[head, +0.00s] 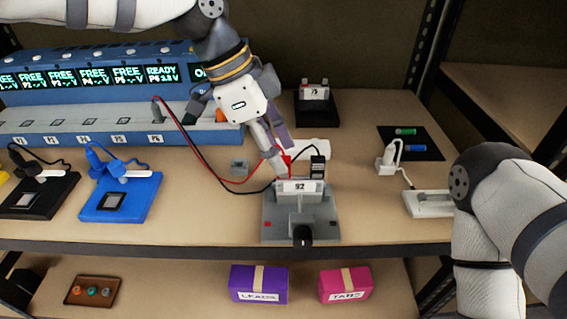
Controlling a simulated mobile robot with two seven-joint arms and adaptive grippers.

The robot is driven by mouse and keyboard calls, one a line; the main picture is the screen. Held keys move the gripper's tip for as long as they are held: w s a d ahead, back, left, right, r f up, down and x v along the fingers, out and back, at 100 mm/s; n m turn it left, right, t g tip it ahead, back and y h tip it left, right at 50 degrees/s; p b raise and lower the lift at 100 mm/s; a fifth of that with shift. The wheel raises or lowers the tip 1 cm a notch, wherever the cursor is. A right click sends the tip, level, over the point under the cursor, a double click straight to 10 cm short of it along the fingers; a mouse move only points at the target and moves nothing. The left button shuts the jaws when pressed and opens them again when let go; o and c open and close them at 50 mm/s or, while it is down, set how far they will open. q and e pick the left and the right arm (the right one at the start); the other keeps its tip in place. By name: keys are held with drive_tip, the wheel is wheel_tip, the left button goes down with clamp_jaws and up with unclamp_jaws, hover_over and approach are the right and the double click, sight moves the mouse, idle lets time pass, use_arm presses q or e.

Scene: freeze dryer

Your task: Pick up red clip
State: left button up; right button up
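The red clip (286,161) is a small red piece at the end of a red lead, at the back left of a grey fixture (301,224) labelled 92. My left gripper (281,160) reaches down from above, with its fingertips right at the clip and partly covering it. I cannot tell whether the fingers are closed on it or only around it. A black clip (317,166) on a black lead stands at the fixture's back right. My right arm comes in at the right edge, and its gripper is out of view.
A blue charger rack (105,92) with lit displays stands at the back left. Blue (121,196) and black (38,196) fixtures sit at the left. A white device (428,204) lies at the right. The lower shelf holds purple (259,293) and pink (345,293) boxes.

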sight(284, 158)
use_arm(q)
drive_tip(key=x, duration=0.2)
drive_tip(key=shift+d+f, duration=0.3)
drive_tip(key=shift+d, duration=0.05)
clamp_jaws()
drive_tip(key=shift+r, duration=0.1)
wheel_tip(284, 158, up, 18)
wheel_tip(284, 158, down, 14)
drive_tip(key=shift+r, duration=0.1)
idle(0.8)
